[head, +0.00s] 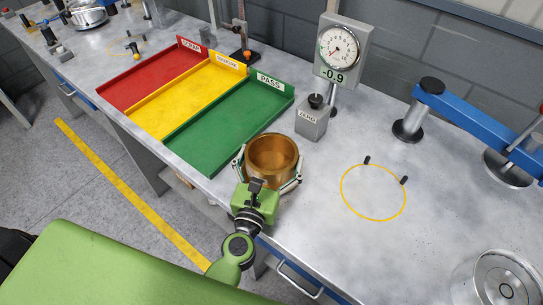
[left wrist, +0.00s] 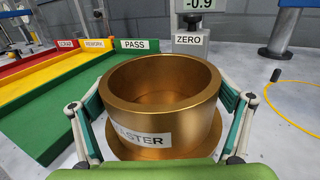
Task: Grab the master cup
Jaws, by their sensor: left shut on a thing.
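The master cup (head: 272,158) is a brass-coloured open cup with a wide base flange, near the front edge of the bench. In the left wrist view the cup (left wrist: 162,95) fills the middle, upright, with a white label partly reading "MASTER". My left gripper (head: 270,172) is shut on the cup, one finger on each side of its wall. The label's left end is cut off by the curve of the cup. I cannot tell whether the base touches the bench. My right gripper is not in view.
Red SCRAP (head: 140,82), yellow REWORK (head: 190,98) and green PASS (head: 225,130) trays lie empty at left. A ZERO block (head: 311,123) and dial gauge (head: 339,50) reading -0.9 stand behind the cup. A yellow ring (head: 343,200) marks clear bench at right.

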